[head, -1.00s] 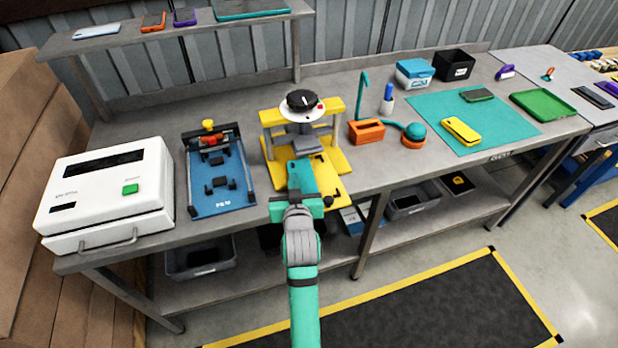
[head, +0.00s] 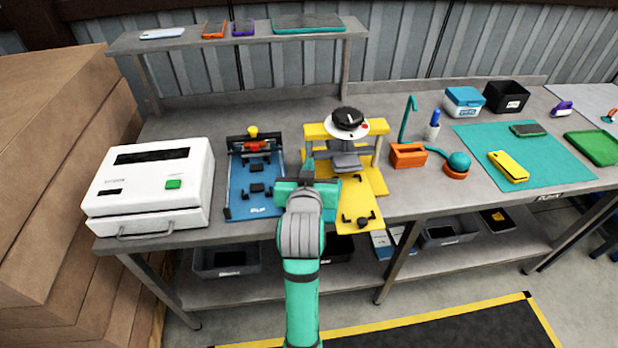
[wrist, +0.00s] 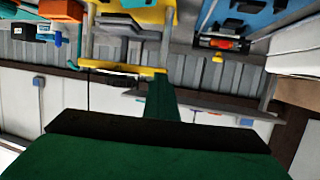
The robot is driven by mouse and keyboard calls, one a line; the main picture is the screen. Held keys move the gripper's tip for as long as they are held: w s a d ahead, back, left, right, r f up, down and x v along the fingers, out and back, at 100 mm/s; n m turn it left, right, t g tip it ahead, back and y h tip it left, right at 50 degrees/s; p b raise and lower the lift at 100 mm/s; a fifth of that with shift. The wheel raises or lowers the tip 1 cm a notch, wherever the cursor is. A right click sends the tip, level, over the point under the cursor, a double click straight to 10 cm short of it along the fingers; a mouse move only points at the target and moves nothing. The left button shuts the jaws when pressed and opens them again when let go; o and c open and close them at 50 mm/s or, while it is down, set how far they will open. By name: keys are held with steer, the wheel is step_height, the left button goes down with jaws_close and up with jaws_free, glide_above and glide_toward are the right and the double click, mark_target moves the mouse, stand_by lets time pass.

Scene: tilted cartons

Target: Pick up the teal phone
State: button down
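My gripper (head: 307,172) is held out over the front of the bench, left of the yellow press fixture (head: 372,205). A teal phone (head: 308,166) sticks up from it, seen nearly edge-on in the head view. In the wrist view the phone (wrist: 162,98) shows as a narrow dark green strip beyond the gripper's dark bar. My gripper appears shut on its lower end; the fingertips themselves are hidden. The phone looks clear of the bench top. The fixture's yellow plate with small black clamps carries no phone.
A blue fixture (head: 254,190) and a white machine (head: 152,185) stand to the left. An orange block (head: 408,155) and a teal mat (head: 545,165) with a yellow phone (head: 508,166) are to the right. Several devices lie on the raised shelf (head: 240,40); cartons (head: 45,180) stand at far left.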

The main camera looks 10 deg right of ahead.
steer(key=shift+r, duration=0.4)
steer(key=c, duration=0.5)
jaws_free()
